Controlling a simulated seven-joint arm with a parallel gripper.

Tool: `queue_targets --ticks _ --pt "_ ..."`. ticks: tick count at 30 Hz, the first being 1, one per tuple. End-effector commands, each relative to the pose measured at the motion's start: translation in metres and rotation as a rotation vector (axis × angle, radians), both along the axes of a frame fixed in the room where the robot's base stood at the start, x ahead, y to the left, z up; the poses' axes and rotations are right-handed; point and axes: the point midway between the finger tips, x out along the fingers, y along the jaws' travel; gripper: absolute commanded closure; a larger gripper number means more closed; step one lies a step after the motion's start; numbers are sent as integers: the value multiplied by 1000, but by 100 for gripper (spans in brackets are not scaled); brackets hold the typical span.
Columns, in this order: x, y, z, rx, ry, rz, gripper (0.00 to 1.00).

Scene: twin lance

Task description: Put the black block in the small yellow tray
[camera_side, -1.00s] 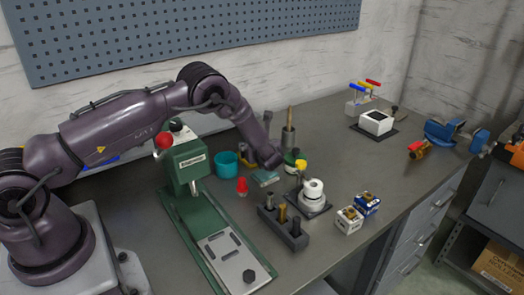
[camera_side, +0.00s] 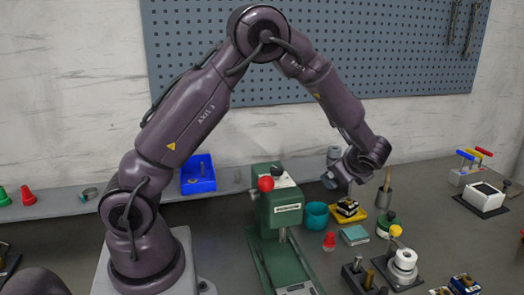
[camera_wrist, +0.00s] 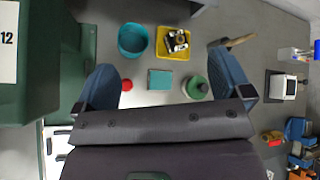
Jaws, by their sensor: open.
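The small yellow tray (camera_side: 359,216) lies on the bench beside the teal cup, and it also shows in the wrist view (camera_wrist: 161,53). The black block (camera_side: 347,207), with pale and brass-coloured parts on top, sits within the tray's outline and appears to rest in it; in the wrist view (camera_wrist: 176,40) it is fully inside the rim. My gripper (camera_side: 340,182) is above and apart from the block in the side view. In the wrist view my blue fingers (camera_wrist: 165,82) are spread wide with nothing between them.
A green press (camera_side: 281,212) stands left. A white knob fixture (camera_side: 404,262) is in front.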

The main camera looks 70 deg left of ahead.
Motion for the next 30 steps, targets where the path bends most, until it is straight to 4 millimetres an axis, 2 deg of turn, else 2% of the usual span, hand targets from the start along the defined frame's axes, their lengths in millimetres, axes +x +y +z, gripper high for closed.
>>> queue_targets --ticks 1,3,9,12,18,21,25,30 --pt "-15 -4 23 -67 -73 67 3" --pt "-38 -13 47 -167 -162 163 3" --pt "-107 -43 98 -461 -400 416 3" --pt "-142 -62 115 -615 -507 532 3" --pt "-204 -101 133 -917 -679 734 3" --pt "-225 -116 136 -1035 -731 802 3" --pt "-241 -129 137 -1132 -767 859 3" --pt "-247 -134 137 -1171 -779 883 3"
